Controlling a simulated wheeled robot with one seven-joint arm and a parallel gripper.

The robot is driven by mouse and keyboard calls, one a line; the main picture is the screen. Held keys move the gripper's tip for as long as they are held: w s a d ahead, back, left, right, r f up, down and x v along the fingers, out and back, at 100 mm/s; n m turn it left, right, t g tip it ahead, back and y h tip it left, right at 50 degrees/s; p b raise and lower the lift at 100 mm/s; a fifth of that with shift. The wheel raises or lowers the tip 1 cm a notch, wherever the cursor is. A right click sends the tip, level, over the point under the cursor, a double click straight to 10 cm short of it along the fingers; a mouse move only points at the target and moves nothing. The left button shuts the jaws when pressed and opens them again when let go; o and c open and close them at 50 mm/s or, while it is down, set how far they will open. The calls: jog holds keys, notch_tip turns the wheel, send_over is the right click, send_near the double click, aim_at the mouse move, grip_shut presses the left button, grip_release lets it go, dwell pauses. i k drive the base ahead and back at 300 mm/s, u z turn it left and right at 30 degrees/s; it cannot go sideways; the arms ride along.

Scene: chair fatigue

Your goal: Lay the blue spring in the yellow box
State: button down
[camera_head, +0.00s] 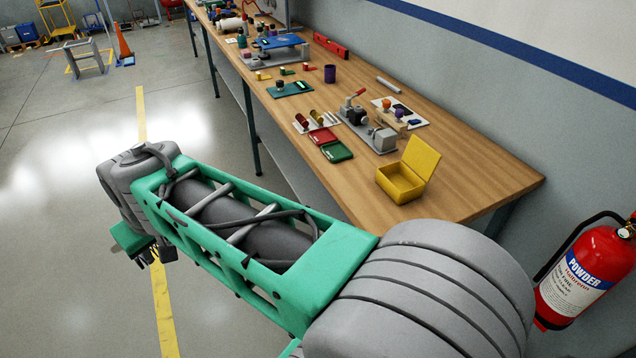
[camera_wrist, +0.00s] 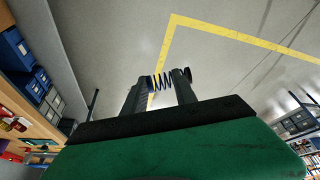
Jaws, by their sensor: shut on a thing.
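The yellow box (camera_head: 392,188) stands on the near right part of the wooden workbench in the head view, with its lid tilted up and open. The blue spring (camera_wrist: 162,82) shows in the wrist view, held crosswise between the two dark fingers of my gripper (camera_wrist: 160,86). In the head view my gripper (camera_head: 150,252) hangs at the left, over the floor and well away from the bench and the box. The spring cannot be made out in the head view. The inside of the box is only partly visible.
Red and green trays (camera_head: 337,151) and a grey clamp fixture (camera_head: 368,130) sit left of the box on the workbench (camera_head: 470,185). A red fire extinguisher (camera_head: 578,275) hangs at the right.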

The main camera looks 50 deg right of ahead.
aim_at(407, 189)
jog(key=z, duration=0.7)
jog(key=i, duration=1)
